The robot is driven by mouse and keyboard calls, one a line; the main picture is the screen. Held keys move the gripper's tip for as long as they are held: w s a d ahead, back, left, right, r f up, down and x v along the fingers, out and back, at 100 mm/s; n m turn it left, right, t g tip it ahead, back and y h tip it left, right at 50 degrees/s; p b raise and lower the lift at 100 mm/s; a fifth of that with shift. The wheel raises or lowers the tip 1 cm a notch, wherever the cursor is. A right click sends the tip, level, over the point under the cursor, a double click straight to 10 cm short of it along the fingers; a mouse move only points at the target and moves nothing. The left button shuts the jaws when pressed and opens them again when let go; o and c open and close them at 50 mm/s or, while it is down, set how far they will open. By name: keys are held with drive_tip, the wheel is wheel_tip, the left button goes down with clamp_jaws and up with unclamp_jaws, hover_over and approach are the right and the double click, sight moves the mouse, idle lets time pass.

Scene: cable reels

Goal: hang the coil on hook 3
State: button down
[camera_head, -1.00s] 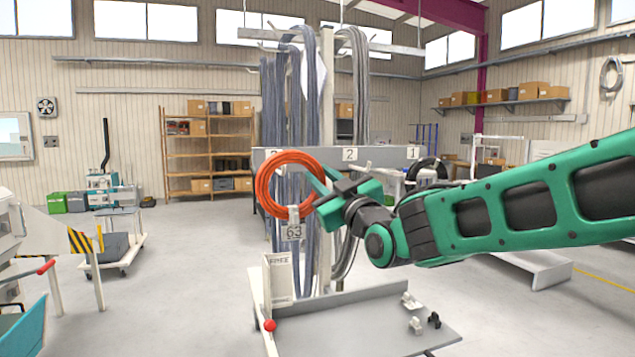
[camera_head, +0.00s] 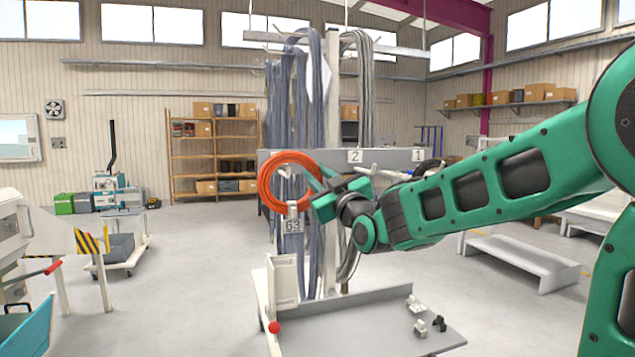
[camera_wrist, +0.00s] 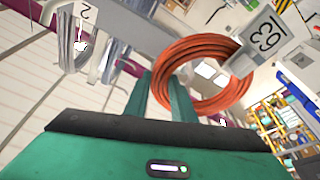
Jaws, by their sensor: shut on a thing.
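An orange coil (camera_head: 266,184) with a white tag marked 63 (camera_head: 292,226) is held upright in the air. My gripper (camera_head: 322,182) is shut on the coil's right side. In the wrist view the coil (camera_wrist: 184,58) sits at the fingertips (camera_wrist: 163,88), with its tag (camera_wrist: 268,36) to the right. The grey hook rail (camera_head: 385,158) carries plates marked 2 (camera_head: 355,156) and 1 (camera_head: 418,155). The coil covers the rail's left part, so plate 3 and its hook are hidden. Whether the coil touches the rail, I cannot tell.
Long grey cable hanks (camera_head: 312,110) hang from the tall post (camera_head: 334,90), behind the coil. A grey tray (camera_head: 350,330) with small clips (camera_head: 420,327) stands below. A black coil (camera_head: 430,168) hangs near plate 1. Open floor (camera_head: 190,270) lies to the left.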

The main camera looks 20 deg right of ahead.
drive_tip(key=shift+w, duration=2.9)
drive_tip(key=shift+w+f, duration=0.1)
drive_tip(key=shift+f, duration=1.3)
drive_tip(key=c, duration=0.8)
unclamp_jaws()
drive_tip(key=shift+f, duration=0.1)
drive_tip(key=shift+o, duration=0.2)
drive_tip(key=s, duration=1.1)
